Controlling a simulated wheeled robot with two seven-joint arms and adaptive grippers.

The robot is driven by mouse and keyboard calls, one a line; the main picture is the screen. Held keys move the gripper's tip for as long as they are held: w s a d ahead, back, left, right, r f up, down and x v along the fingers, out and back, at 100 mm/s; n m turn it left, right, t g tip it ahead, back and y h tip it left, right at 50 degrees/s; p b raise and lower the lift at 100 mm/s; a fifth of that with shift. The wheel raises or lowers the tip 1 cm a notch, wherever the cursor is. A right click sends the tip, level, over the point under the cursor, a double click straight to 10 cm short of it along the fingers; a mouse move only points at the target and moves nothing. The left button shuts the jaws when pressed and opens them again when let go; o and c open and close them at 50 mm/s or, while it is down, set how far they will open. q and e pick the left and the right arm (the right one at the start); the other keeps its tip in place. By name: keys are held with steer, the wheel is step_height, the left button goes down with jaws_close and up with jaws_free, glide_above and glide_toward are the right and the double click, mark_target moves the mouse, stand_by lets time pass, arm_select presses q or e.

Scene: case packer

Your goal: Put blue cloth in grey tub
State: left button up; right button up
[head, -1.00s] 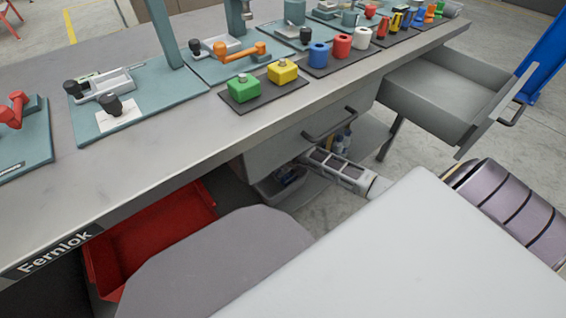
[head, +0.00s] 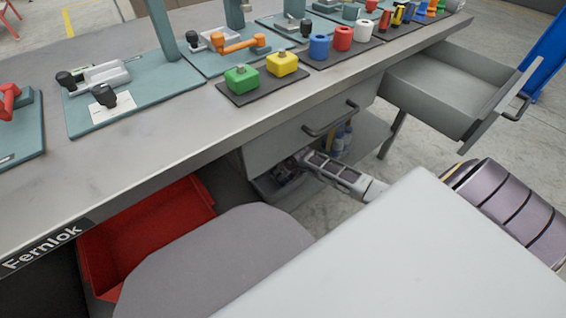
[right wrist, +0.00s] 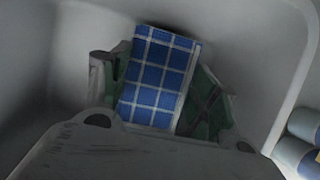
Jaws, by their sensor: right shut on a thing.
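A blue cloth with a white check pattern (right wrist: 160,75) stands between the fingers of my right gripper (right wrist: 157,88), which is shut on it. In the right wrist view the pale walls of the grey tub (right wrist: 265,60) surround the cloth and fingers. In the head view my right gripper (head: 287,172) is low under the bench, at the grey tub (head: 268,192) on the lower shelf. The tub is mostly hidden there by the bench drawer and my arm, and the cloth cannot be made out. My left gripper is not in view.
Bottles (head: 343,142) stand on the shelf beside the tub, also at the right of the wrist view (right wrist: 298,145). A closed drawer (head: 290,140) is just above my arm. An open drawer (head: 440,95) juts out at right. A red bin (head: 150,230) is at lower left.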

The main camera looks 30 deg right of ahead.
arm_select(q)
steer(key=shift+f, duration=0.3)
arm_select(e)
steer(key=shift+f, duration=0.25)
steer(key=shift+f, duration=0.15)
steer(key=o, duration=1.1)
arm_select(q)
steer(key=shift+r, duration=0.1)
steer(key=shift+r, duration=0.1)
arm_select(e)
steer(key=shift+r, duration=0.2)
steer(key=shift+p+v, duration=0.6)
steer(key=shift+v, duration=0.55)
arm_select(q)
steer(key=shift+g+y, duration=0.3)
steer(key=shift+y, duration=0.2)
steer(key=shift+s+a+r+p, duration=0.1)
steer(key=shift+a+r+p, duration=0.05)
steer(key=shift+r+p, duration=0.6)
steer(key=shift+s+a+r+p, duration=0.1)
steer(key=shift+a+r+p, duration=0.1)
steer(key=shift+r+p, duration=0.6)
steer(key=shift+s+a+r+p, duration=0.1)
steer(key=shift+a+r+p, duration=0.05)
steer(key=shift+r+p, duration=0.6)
arm_select(e)
steer(key=v, duration=0.9)
steer(key=shift+r, duration=0.35)
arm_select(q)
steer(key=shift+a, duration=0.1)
